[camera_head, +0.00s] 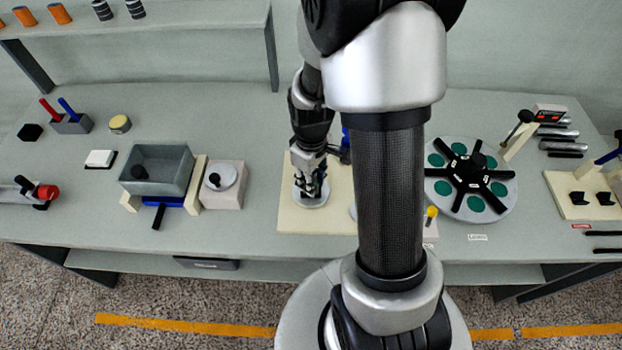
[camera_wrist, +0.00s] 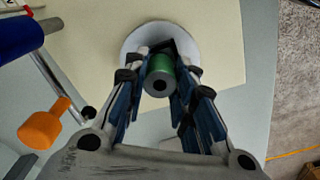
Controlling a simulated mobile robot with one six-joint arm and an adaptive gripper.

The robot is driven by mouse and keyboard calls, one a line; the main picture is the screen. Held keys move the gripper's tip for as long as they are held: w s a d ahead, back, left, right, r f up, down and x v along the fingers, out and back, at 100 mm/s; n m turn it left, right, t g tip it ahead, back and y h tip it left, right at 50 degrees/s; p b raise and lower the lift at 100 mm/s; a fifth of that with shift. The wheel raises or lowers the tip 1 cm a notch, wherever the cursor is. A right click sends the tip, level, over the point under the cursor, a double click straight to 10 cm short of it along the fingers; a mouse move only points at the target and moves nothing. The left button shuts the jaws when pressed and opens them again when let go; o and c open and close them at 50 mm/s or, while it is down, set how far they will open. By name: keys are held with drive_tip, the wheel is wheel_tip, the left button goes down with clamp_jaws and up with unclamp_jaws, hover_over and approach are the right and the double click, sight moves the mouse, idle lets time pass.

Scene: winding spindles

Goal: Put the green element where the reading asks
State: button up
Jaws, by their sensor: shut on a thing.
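My gripper (camera_head: 311,192) is over a pale round disc (camera_head: 311,202) on a cream board (camera_head: 288,221). In the wrist view my gripper (camera_wrist: 160,68) is shut on the green element (camera_wrist: 162,66), a short green cylinder with a grey end and a dark centre hole. The white disc (camera_wrist: 132,45) shows behind it; I cannot tell whether they touch. In the head view the fingers hide the element. A small box with a red-lit display (camera_head: 549,115) stands at the back right, its reading too small to make out.
A round plate (camera_head: 439,201) with several green spots and black spokes stands right of my arm. An orange knob (camera_wrist: 40,129) and a blue cylinder (camera_wrist: 20,38) are left in the wrist view. A grey bin (camera_head: 160,180) and a small block with a round dial (camera_head: 223,190) stand left.

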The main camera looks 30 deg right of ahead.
drive_tip(key=shift+f, duration=0.2)
drive_tip(key=o, duration=1)
drive_tip(key=s+a+r+m+t+p, duration=0.1)
drive_tip(key=s+a+r+p, duration=0.15)
drive_tip(key=r, duration=0.85)
drive_tip(key=s+a+r+m+t+p, duration=0.1)
drive_tip(key=a+r, duration=0.2)
drive_tip(key=r, duration=0.8)
drive_tip(key=s+a+r+t, duration=0.1)
drive_tip(key=s+r, duration=0.1)
drive_tip(key=s, duration=0.1)
drive_tip(key=s+a+r+m, duration=0.1)
drive_tip(key=s+a+r, duration=0.1)
drive_tip(key=s, duration=0.1)
drive_tip(key=s+a+r+m+t, duration=0.1)
drive_tip(key=s+a+r, duration=0.1)
drive_tip(key=s, duration=0.2)
drive_tip(key=shift+a+r+t, duration=0.1)
drive_tip(key=shift+r+t, duration=0.05)
drive_tip(key=shift+t, duration=0.15)
